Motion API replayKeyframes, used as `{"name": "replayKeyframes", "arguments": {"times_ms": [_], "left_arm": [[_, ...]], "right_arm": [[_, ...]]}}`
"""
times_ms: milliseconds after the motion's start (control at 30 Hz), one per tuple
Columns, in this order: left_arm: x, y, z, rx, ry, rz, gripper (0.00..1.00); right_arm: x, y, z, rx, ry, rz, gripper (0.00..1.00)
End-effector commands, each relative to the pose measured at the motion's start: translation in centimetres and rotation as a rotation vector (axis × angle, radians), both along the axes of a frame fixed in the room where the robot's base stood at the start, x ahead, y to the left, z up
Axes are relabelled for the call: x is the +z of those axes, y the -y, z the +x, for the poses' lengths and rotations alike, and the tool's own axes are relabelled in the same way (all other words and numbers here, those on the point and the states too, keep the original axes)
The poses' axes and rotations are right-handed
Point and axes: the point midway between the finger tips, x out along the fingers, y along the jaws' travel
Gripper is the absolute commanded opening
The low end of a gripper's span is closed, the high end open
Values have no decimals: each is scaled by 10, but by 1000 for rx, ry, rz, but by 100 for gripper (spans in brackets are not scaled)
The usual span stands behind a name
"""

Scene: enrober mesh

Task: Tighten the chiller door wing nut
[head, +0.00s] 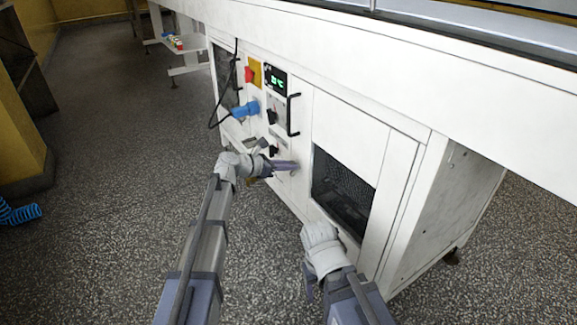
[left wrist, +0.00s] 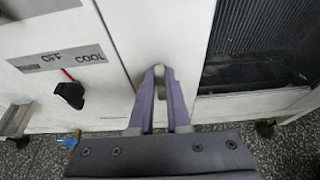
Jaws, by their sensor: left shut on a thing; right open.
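My left gripper (head: 291,166) is at the white front of the chiller cabinet, below the black door handle (head: 293,114). In the left wrist view its two purple fingers (left wrist: 159,78) are shut on a small pale piece at the panel, which I take to be the wing nut (left wrist: 159,69). The fingertips cover most of it, so its turn angle and tightness cannot be told. In the head view the nut is hidden by the gripper. My right gripper (head: 309,286) is open, low in front of the cabinet and apart from it; its fingers are partly hidden.
A black knob (left wrist: 70,94) with a red pointer sits under an OFF/COOL label (left wrist: 72,60), left of the left fingers. A dark mesh grille (head: 343,190) is to the right. A blue plug (head: 245,109) and hanging black cable are up left.

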Motion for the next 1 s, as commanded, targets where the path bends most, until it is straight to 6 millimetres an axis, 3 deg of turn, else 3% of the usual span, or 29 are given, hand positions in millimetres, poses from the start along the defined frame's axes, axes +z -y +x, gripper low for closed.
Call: {"name": "replayKeyframes", "arguments": {"times_ms": [533,1000], "left_arm": [[-1,1,-2,0,26,19,0],[-4,5,-8,-1,283,206,0]], "right_arm": [[-1,0,0,0,0,0,65],[-10,0,0,0,0,0,65]]}}
